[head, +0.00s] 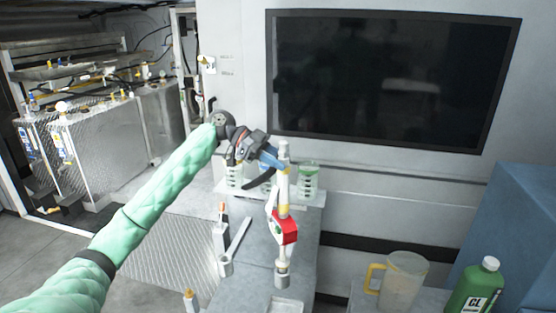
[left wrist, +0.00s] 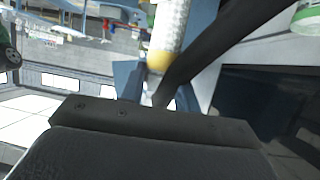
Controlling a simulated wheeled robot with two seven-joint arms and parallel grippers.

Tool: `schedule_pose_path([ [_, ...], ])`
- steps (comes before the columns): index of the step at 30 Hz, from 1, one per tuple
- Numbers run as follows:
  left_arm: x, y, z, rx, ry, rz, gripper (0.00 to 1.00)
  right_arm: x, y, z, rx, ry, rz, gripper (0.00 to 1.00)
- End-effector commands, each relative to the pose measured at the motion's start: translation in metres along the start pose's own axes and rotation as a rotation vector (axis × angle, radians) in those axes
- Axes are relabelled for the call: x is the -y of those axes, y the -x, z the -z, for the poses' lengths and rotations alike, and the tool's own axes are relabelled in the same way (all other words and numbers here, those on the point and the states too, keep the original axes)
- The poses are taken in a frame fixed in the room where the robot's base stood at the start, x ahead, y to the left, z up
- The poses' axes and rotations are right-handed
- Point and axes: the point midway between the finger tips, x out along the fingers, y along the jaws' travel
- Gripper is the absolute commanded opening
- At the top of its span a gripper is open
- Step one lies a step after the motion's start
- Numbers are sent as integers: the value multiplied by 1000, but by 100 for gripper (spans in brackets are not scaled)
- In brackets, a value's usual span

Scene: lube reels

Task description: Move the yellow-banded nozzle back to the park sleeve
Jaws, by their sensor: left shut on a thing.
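The nozzle (head: 283,190) is a white upright tube with a yellow band and a red-and-white body lower down. My left gripper (head: 272,160) is shut on its upper part, reaching in from the left. In the left wrist view, the white textured tube of the nozzle (left wrist: 170,25) ends in a yellow band (left wrist: 158,60) between the blue fingers. A short grey sleeve (head: 282,280) is directly below the nozzle's lower end in the head view; I cannot tell whether the tip is inside it or just above. My right gripper is not in view.
Another nozzle with an orange tip (head: 222,230) stands at a second grey sleeve (head: 225,266) to the left. Measuring cups with green marks (head: 309,180) stand on a shelf behind. A clear jug (head: 403,280) and a green bottle (head: 476,290) are at right.

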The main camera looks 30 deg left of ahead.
Motion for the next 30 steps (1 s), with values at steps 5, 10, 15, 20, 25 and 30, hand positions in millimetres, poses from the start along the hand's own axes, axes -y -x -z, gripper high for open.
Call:
schedule_pose_path([
  [5, 0, -1, -3, -1, -1, 1, 0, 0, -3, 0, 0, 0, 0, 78],
  [10, 0, -2, -6, -1, -1, 1, 0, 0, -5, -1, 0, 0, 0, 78],
  [15, 0, -4, -8, -1, -1, 1, 0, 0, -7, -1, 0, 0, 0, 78],
  [20, 0, -5, -11, -1, -1, 1, 0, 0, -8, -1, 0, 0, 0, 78],
  [25, 0, -6, -14, -1, -1, 1, 0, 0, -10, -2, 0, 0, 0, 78],
  [30, 0, -8, -17, -1, -1, 1, 0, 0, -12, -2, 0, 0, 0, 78],
])
